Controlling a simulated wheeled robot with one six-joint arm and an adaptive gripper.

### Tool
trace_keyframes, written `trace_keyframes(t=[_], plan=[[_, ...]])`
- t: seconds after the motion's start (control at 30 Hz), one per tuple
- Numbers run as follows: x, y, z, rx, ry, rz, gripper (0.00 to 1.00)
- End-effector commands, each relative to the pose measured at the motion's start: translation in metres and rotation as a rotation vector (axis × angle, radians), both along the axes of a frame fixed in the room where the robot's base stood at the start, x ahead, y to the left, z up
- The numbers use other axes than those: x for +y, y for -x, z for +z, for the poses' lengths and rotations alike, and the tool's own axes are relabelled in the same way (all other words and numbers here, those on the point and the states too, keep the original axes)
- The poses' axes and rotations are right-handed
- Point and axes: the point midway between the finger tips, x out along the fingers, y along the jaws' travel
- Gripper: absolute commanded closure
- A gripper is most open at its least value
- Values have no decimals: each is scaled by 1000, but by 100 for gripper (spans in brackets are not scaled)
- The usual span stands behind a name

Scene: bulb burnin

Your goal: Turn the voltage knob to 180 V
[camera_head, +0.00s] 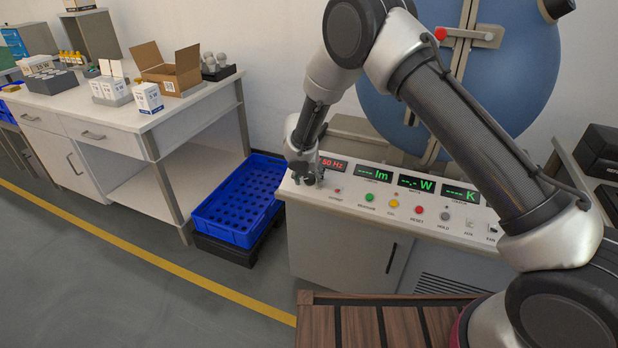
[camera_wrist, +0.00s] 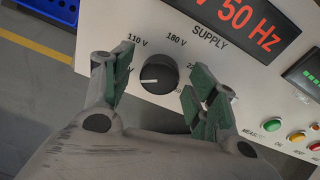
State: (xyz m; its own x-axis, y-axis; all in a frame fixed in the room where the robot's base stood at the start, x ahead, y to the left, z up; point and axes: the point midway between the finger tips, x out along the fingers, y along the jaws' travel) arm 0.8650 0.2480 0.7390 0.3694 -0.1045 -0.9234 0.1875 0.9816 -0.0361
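The black voltage knob (camera_wrist: 159,73) sits on the white panel in the wrist view, under the word SUPPLY. Its white pointer mark points left, towards a label partly hidden by the left finger. The 110 V label (camera_wrist: 138,40) is at its upper left and the 180 V label (camera_wrist: 177,41) at its upper right. A label starting with 2 is cut off by the right finger. My gripper (camera_wrist: 155,82) is open, with one green-padded finger on each side of the knob and visible gaps. In the head view my gripper (camera_head: 308,176) is at the console's left end and hides the knob.
The supply display (camera_wrist: 242,22) reads 50 Hz, its voltage part cut off. Coloured push buttons (camera_head: 393,204) line the console to the right. A blue crate (camera_head: 238,236) stands on the floor to the left. A workbench (camera_head: 150,122) with boxes is farther left.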

Motion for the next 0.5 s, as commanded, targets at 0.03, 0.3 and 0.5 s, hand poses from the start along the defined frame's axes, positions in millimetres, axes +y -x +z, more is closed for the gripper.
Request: trace_keyframes(t=[0.03, 0.3, 0.5], plan=[[0, 0, 0, 0, 0, 0, 49], [0, 0, 0, 0, 0, 0, 88], [0, 0, 0, -2, -7, -14, 88]])
